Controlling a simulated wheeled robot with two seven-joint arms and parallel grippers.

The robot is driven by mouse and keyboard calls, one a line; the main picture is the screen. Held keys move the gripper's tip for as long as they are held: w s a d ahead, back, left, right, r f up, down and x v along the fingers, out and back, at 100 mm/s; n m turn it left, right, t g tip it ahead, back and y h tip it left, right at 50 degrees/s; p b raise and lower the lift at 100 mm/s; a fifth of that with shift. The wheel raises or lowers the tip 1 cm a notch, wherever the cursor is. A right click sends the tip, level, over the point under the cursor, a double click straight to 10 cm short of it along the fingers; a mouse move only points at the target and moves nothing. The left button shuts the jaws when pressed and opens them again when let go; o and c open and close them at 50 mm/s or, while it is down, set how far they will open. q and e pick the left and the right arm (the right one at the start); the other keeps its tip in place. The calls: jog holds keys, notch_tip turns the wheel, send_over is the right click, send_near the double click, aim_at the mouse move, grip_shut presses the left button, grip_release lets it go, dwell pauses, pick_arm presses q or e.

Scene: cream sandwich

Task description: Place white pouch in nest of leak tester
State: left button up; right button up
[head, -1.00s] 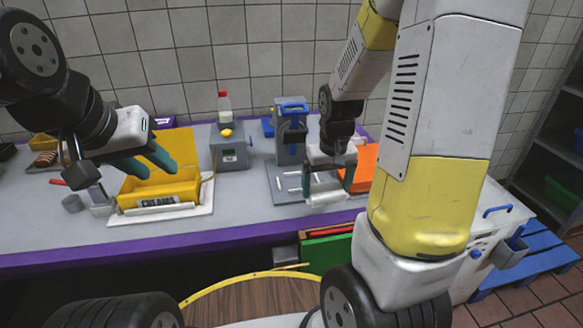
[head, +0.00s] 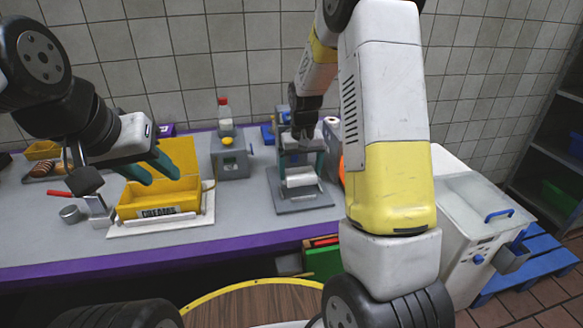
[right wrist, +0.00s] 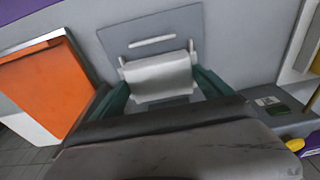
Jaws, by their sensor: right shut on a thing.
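The white pouch (head: 300,178) is in my right gripper (head: 301,169), between its teal fingers. The pouch also shows in the right wrist view (right wrist: 158,72). It is over the grey base plate (head: 306,206) of the leak tester, in front of its upright. Whether the pouch touches the plate or nest cannot be told. Part of the grey plate with a pale bar shows beyond the pouch in the right wrist view (right wrist: 125,28). The nest is mostly hidden by gripper and pouch. My left gripper (head: 152,170) is open and empty, above the yellow box (head: 188,190).
A grey device (head: 231,163) with a red-capped bottle stands left of the tester. An orange panel (right wrist: 42,88) lies left of the gripper in the right wrist view. A white paper roll (head: 331,127) stands behind right.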

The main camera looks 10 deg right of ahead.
aim_at(301, 174)
jog(key=shift+s+d+f, duration=0.1)
jog(key=shift+f, duration=1.35)
jog(key=shift+f, duration=0.35)
jog(key=shift+f, duration=0.25)
jog(key=o, duration=1.2)
jog(key=shift+o, duration=0.2)
